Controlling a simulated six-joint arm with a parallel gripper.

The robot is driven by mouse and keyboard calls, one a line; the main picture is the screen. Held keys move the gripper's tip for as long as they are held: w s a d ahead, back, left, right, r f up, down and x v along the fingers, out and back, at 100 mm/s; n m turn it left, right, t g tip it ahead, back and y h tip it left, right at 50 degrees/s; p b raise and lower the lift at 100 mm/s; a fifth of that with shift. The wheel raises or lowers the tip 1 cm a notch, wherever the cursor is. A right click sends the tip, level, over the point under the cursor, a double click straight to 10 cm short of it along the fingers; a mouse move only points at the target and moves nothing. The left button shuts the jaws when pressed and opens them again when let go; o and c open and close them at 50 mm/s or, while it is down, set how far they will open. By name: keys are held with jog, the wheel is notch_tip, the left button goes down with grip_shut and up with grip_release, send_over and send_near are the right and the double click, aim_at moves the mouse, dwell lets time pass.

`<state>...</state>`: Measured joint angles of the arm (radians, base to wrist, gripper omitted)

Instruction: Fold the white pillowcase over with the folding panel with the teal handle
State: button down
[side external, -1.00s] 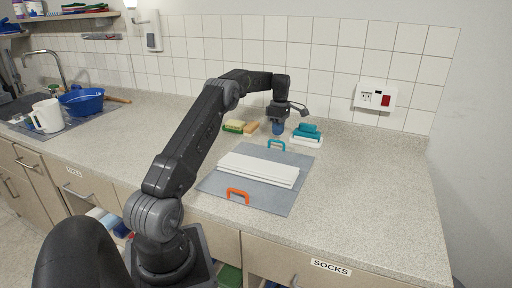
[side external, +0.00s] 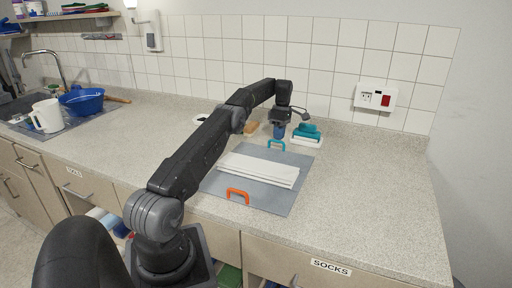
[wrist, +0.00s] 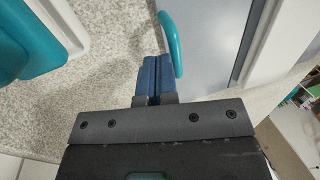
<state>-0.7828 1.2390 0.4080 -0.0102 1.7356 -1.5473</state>
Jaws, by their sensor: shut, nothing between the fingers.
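The white pillowcase (side external: 258,170) lies as a flat, layered strip across the middle of the grey folding board (side external: 288,200). The panel's teal handle (side external: 276,144) stands at the far edge of the board, and an orange handle (side external: 238,194) stands at the near edge. My gripper (side external: 279,133) is just behind the teal handle, its blue fingers pointing down. In the wrist view the fingers (wrist: 153,72) are together and empty, close beside the teal handle (wrist: 172,44) but not around it. A white edge, seemingly the pillowcase (wrist: 278,40), shows beyond the grey panel (wrist: 215,35).
A teal and white object (side external: 306,134) stands close right of my gripper. A sponge (side external: 249,128) lies to its left, partly behind my arm. The tiled wall is behind. A blue basin (side external: 82,101) and white jug (side external: 46,116) stand far left. The counter right of the board is clear.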

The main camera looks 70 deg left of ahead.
jog(key=shift+r, duration=0.1)
dwell(0.7)
jog(key=shift+s+d+r+t+y, duration=0.15)
jog(key=shift+r+t+y, duration=0.15)
jog(key=shift+r, duration=0.1)
jog(key=shift+s+d+r+t+y, duration=0.15)
jog(key=shift+r+t+y, duration=0.05)
jog(key=shift+r+t, duration=0.15)
jog(key=s+d+r, duration=0.5)
jog(key=r, duration=0.1)
jog(key=s+d+t+y, duration=0.1)
jog(key=s+d, duration=0.2)
jog(key=s+d+f+t+y, duration=0.1)
jog(key=s+d, duration=0.2)
jog(key=s+d+t+y, duration=0.1)
jog(key=s+d, duration=0.2)
jog(key=shift+s+d+f+t+y, duration=0.1)
jog(key=shift+f+t+y, duration=0.15)
jog(key=shift+f+y, duration=0.05)
jog(key=s+d+r, duration=0.5)
jog(key=r, duration=0.1)
jog(key=shift+s+d+t+y, duration=0.15)
jog(key=shift+s+t+y, duration=0.1)
jog(key=shift+t+y, duration=0.05)
jog(key=shift+r, duration=0.1)
